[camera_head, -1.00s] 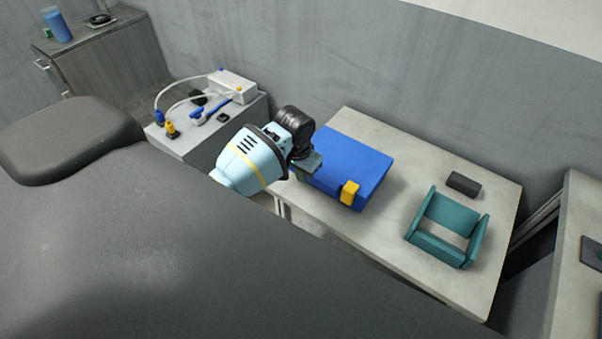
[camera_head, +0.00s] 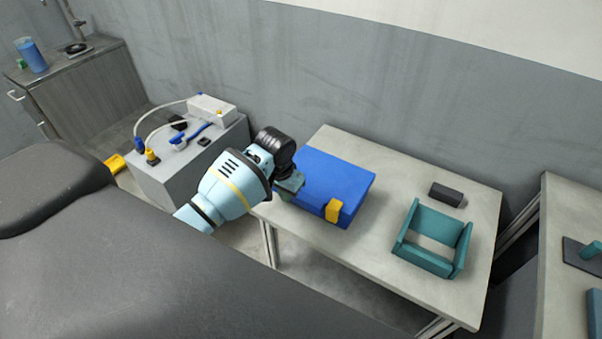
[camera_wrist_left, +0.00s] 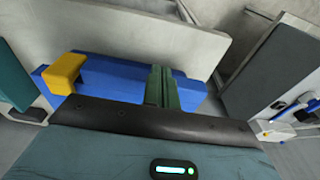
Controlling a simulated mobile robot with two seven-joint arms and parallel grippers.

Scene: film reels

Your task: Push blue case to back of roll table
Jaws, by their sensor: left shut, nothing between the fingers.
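The blue case (camera_head: 337,180) lies flat on the roll table (camera_head: 415,165), toward its left end, with a yellow latch (camera_head: 334,210) on its front side. My left gripper (camera_head: 292,186) is at the case's left front edge, shut and empty, seeming to touch the case. In the left wrist view the blue case (camera_wrist_left: 120,80) lies just beyond the gripper fingers (camera_wrist_left: 161,88), with its yellow latch (camera_wrist_left: 65,73) at left. The exact contact is hidden by the fingers. My right gripper is not in view.
A teal holder (camera_head: 432,238) and a small dark block (camera_head: 446,194) stand on the table right of the case. A grey cabinet (camera_head: 190,160) with cables is left of the table. A grey wall runs behind. Another table (camera_head: 568,240) stands at right.

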